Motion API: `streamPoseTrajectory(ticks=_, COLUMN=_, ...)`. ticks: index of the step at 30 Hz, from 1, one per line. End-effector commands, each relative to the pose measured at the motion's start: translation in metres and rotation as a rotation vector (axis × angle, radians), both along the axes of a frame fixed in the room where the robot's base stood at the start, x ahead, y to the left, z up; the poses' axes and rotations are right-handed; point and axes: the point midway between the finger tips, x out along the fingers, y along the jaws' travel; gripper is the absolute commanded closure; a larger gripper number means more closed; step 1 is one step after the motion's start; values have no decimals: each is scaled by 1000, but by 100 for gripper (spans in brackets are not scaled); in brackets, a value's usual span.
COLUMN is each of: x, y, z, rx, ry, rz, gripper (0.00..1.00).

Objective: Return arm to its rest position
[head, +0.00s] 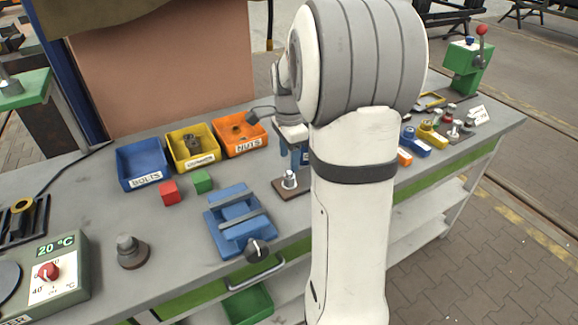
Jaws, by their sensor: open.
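My arm (350,215) rises through the middle of the view and bends over at the top, hiding part of the bench behind it. My gripper (294,158) hangs downward just left of the arm, partly hidden by it. It is open, with no held object visible. It appears above a brown plate (282,191) with a silver knob-like part (290,179); I cannot tell the exact gap.
Blue (128,183), yellow (177,162) and orange (224,151) bins stand at the back left. Red (169,192) and green (203,181) cubes, a blue vise (238,220) and a temperature box (62,275) share the bench. A green lever press (468,66) stands right.

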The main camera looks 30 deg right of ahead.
Motion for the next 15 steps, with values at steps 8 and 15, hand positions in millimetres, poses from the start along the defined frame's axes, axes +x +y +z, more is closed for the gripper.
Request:
streamPoseTrajectory(ticks=8, x=0, y=0, z=24, rx=0, ry=-1, rz=0, gripper=51)
streamPoseTrajectory(ticks=15, x=0, y=0, z=24, rx=0, ry=0, rz=0, gripper=51)
